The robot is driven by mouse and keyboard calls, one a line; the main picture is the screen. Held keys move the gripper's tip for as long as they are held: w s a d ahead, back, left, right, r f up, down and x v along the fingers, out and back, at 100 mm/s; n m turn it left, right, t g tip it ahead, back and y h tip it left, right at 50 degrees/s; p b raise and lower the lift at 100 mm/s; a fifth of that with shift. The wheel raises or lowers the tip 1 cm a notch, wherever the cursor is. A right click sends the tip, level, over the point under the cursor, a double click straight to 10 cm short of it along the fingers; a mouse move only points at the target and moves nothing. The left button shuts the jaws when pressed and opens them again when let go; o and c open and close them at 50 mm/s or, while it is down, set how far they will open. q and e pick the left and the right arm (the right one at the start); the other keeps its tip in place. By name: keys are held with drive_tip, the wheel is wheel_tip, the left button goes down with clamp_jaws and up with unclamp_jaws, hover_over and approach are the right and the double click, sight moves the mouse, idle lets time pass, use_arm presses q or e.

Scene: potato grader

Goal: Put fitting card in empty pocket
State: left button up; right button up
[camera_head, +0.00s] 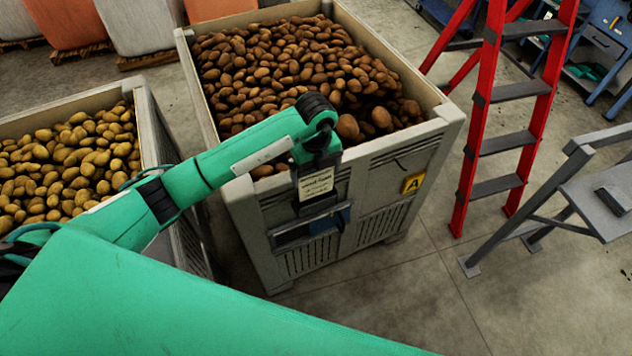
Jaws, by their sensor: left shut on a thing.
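My left gripper (318,172) reaches in from the left over the front wall of the bin of brown potatoes (275,215). It points down and is shut on a cream card (315,185) with dark print, too small to read. The card hangs upright in front of the bin's near wall. Just below it is a dark framed holder (290,236) on that wall, with a blue patch at its right end. The gripper and card cover part of this area, so I cannot tell whether the card touches the holder. My right gripper is not in view.
A yellow tag with a letter A (413,183) is on the bin's wall, right of the card. A second bin (150,130) of yellower potatoes stands at left. A red ladder (480,130) and grey stand (590,200) are at right. The floor in front is clear.

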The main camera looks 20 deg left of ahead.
sight(316, 194)
use_arm(q)
wheel_tip(316, 194, down, 2)
drive_tip(key=shift+f, duration=0.1)
wheel_tip(316, 194, down, 4)
drive_tip(key=shift+f+p, duration=0.1)
drive_tip(key=shift+p, duration=0.65)
drive_tip(key=shift+f, duration=0.2)
drive_tip(key=shift+f, duration=0.2)
drive_tip(key=o, duration=0.6)
drive_tip(key=shift+o, duration=0.2)
drive_tip(key=shift+r, duration=0.15)
